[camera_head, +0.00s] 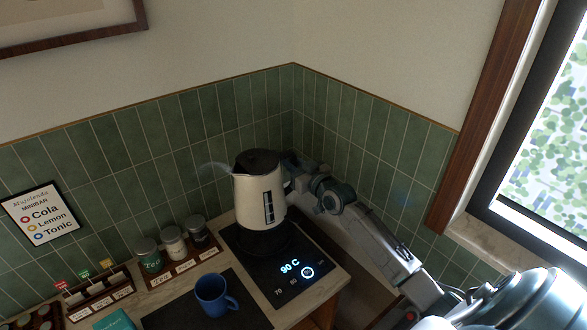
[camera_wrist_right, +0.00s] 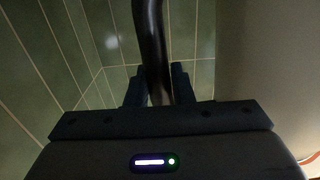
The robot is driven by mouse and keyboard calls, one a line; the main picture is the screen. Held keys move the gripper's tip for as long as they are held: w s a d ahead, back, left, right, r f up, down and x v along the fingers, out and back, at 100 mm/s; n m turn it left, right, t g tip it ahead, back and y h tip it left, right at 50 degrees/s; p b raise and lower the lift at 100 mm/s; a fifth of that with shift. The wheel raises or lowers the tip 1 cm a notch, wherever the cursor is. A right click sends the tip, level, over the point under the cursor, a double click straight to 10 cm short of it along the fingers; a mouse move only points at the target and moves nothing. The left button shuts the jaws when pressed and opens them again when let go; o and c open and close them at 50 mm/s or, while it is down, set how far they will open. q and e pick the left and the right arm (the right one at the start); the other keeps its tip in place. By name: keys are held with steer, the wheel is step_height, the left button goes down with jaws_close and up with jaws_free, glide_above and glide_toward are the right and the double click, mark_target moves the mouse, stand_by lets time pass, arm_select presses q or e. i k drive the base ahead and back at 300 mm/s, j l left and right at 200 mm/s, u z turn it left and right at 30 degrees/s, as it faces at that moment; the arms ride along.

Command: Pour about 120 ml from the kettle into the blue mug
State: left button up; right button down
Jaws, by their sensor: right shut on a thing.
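The white kettle (camera_head: 258,197) with a black lid is upright over the black heating base (camera_head: 312,256). I cannot tell for certain whether it touches the base. A pale wisp shows at its spout, on the left. My right gripper (camera_head: 292,168) is at the kettle's right side, shut on the dark handle (camera_wrist_right: 153,45), which runs between its fingers in the right wrist view (camera_wrist_right: 159,88). The blue mug (camera_head: 210,297) stands upright on a dark mat (camera_head: 176,314), in front and left of the kettle. Its contents are not clear. My left gripper is not in view.
Three lidded jars (camera_head: 173,243) stand in a wooden rack left of the kettle. A tray of small packets (camera_head: 95,286) and a teal box (camera_head: 115,320) are farther left. The base display reads 90 C. Green tiled walls close off the corner behind.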

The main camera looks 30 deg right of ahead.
mark_target(211, 291)
steer(key=k+l, duration=0.1)
steer(key=k, duration=0.9)
